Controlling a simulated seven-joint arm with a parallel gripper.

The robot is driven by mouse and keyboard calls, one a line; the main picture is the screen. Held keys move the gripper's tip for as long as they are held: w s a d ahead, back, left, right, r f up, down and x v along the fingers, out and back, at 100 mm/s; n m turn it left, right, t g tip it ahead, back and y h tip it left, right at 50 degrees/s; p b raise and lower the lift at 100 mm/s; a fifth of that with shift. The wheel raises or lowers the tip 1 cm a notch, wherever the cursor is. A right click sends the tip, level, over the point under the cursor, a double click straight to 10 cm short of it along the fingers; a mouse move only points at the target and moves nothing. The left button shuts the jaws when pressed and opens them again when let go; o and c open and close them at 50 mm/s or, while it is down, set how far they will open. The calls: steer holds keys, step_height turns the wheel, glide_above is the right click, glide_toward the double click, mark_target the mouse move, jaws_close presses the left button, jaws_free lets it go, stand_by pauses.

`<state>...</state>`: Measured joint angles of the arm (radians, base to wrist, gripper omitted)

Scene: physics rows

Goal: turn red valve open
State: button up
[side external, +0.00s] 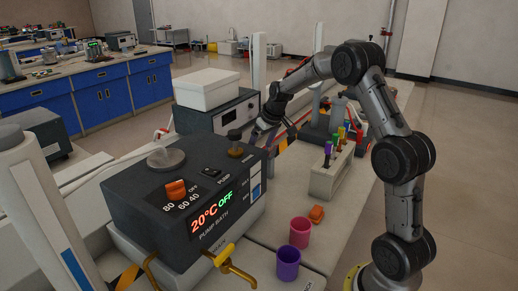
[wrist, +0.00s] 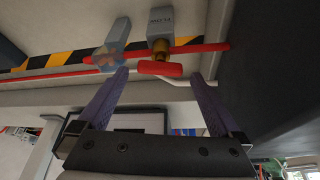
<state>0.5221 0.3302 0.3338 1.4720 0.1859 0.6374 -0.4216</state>
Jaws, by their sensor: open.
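The red valve shows in the wrist view as a short red crossbar handle (wrist: 160,68) under a grey fitting (wrist: 161,22). A red tube (wrist: 205,48) runs sideways just behind the handle. My gripper (wrist: 159,74) is open, with one finger to the left and one to the right of the handle. The handle appears between the fingertips, slightly beyond them; I cannot tell the exact gap, and no grip on it shows. In the side view my gripper (side external: 266,133) is partly hidden behind the dark pump bath (side external: 130,205), and I cannot make out the valve there.
A pale blue fitting (wrist: 116,40) stands close left of the valve, near the left fingertip. A dark surface (wrist: 270,65) lies to the right.

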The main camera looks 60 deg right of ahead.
steer(key=shift+x, duration=0.75)
steer(key=shift+c, duration=0.3)
